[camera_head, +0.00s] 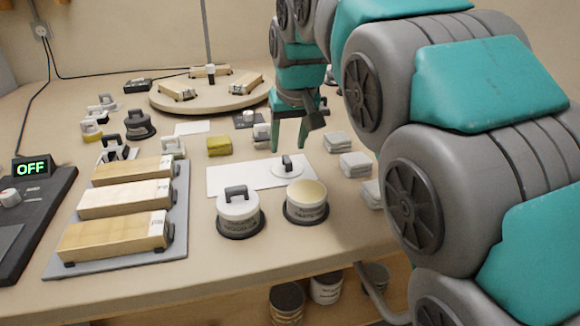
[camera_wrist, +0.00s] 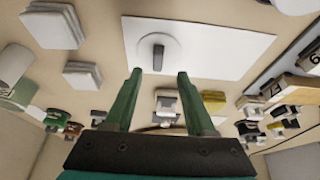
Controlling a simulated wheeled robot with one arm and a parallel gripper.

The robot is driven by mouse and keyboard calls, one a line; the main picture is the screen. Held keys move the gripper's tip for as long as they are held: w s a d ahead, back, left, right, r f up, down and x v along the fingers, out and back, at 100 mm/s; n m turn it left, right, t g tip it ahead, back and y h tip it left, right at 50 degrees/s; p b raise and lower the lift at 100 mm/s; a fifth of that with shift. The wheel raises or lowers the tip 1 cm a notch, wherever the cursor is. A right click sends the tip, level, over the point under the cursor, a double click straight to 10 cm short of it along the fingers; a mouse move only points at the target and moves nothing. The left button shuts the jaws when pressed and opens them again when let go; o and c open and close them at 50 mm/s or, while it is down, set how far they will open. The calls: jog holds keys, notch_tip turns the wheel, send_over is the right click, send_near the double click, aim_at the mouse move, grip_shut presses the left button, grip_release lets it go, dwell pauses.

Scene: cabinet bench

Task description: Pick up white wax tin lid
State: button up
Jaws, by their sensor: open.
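The white wax tin lid (camera_head: 288,169) is a round white disc with a dark upright handle. It lies on a white sheet (camera_head: 228,178) behind the open tin. In the wrist view the lid (camera_wrist: 172,50) is just beyond the fingertips, with its dark handle (camera_wrist: 158,56) nearly in line with the gap between them. My gripper (camera_head: 290,146) is open and empty, above the bench and behind the lid; its green fingers also show in the wrist view (camera_wrist: 160,74). An open tin (camera_head: 307,205) with a cream interior stands in front of the lid. A second tin (camera_head: 238,210) wears its lid.
Grey pads (camera_head: 355,164) stand in a row to the right. A yellow pad (camera_head: 219,146) and small handled tools lie behind the sheet. A tray of wooden blocks (camera_head: 175,238) is at left. A round turntable (camera_head: 211,95) with blocks stands behind.

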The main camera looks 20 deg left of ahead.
aim_at(287, 158)
jog(key=x, duration=0.4)
jog(key=shift+d+f, duration=0.1)
jog(key=shift+d, duration=0.05)
jog(key=shift+w+f, duration=0.2)
jog(key=shift+f, duration=0.15)
jog(key=shift+c, duration=0.2)
grip_shut()
